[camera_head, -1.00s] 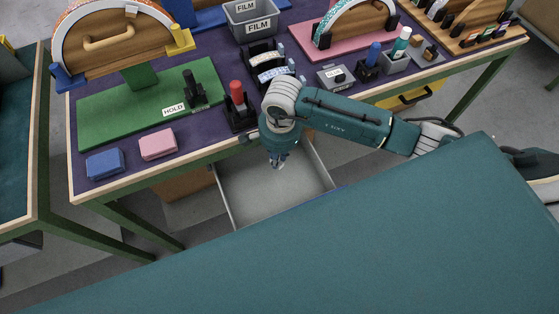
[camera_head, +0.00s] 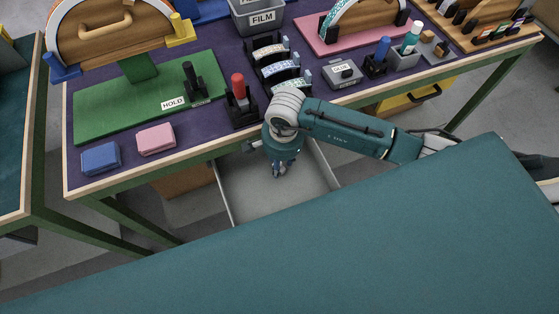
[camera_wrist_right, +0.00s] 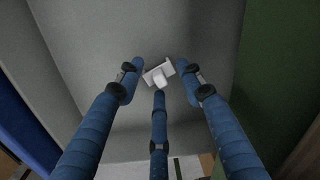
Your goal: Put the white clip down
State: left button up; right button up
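The white clip (camera_wrist_right: 158,74) is small and shows at the fingertips of my right gripper (camera_wrist_right: 159,72) in the right wrist view. The three blue fingers close in around it from left, right and below, and it appears held between their tips. In the head view my right gripper (camera_head: 279,171) points down into the open grey drawer (camera_head: 245,196) under the table. The gap between the clip and the drawer floor is hard to judge. My left gripper is not in view.
The purple table top (camera_head: 208,138) overhangs the back of the drawer. A red-topped stand (camera_head: 239,92), pink block (camera_head: 156,139) and blue block (camera_head: 101,158) sit near its front edge. The drawer floor around the fingers is clear. Drawer walls stand at both sides.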

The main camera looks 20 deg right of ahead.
aim_at(282, 169)
jog(key=shift+r+p, duration=0.25)
jog(key=shift+p, duration=0.1)
notch_tip(282, 169, up, 12)
jog(key=p, duration=0.7)
jog(key=shift+s+d, duration=0.2)
jog(key=shift+s, duration=0.25)
jog(key=shift+f, duration=0.15)
